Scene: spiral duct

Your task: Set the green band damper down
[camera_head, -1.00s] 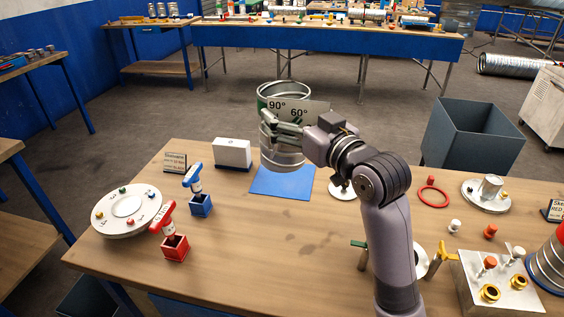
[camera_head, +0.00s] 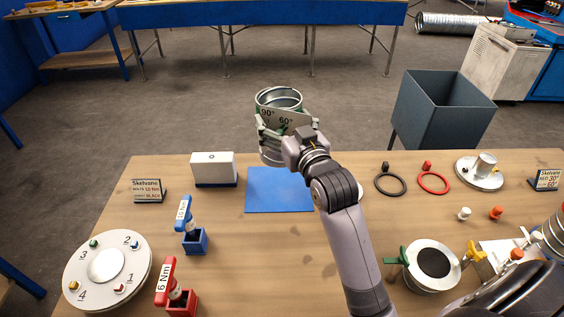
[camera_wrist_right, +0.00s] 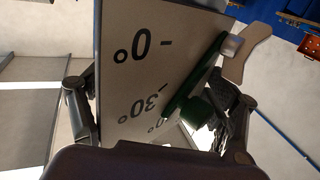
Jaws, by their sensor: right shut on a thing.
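The green band damper (camera_head: 279,98) is a short metal duct piece with a green band and a grey angle plate. My right gripper (camera_head: 279,130) is shut on it and holds it over the back edge of the bench, above and behind the blue mat (camera_head: 280,190). In the right wrist view, the angle plate (camera_wrist_right: 150,85) with 0° and 30° marks and a green lever (camera_wrist_right: 195,78) fill the space between the fingers (camera_wrist_right: 155,110). Whether the damper touches anything below is hard to tell. My left gripper is not in view.
A white box (camera_head: 214,169) stands left of the mat. Blue (camera_head: 194,240) and red (camera_head: 180,300) torque tool stands and a round numbered dial (camera_head: 107,265) are at the left. Black (camera_head: 390,184) and red (camera_head: 433,182) rings lie at the right. A grey bin (camera_head: 440,112) stands behind the bench.

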